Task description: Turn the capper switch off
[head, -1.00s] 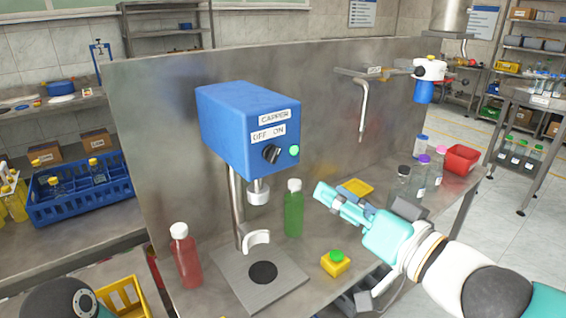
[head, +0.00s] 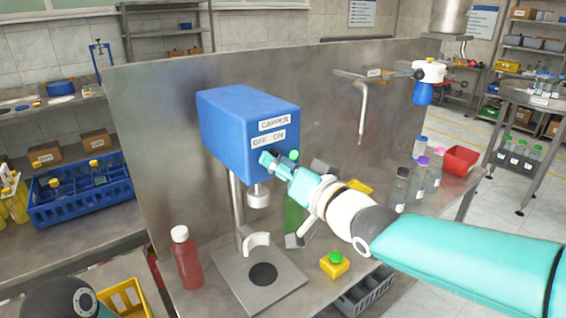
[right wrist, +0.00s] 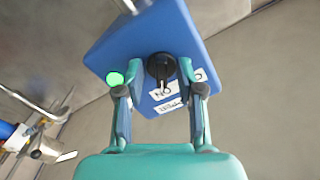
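The capper (head: 235,125) is a blue box on a metal post, with a label reading OFF and ON on its front. Its black switch knob (right wrist: 160,68) shows in the right wrist view, between my fingers; in the head view my gripper hides it. A green lamp (head: 294,155) beside the knob looks lit; it also shows in the right wrist view (right wrist: 115,78). My right gripper (head: 268,160) is at the capper's front face. Its fingers (right wrist: 159,92) are open on either side of the knob, with gaps visible. My left gripper is out of view.
A red bottle (head: 187,258) stands left of the capper's base plate (head: 285,280). A green bottle (head: 293,212) is partly behind my right gripper. A yellow box with a green button (head: 334,265) sits below my right arm. Several bottles and a red bin (head: 461,160) stand at right.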

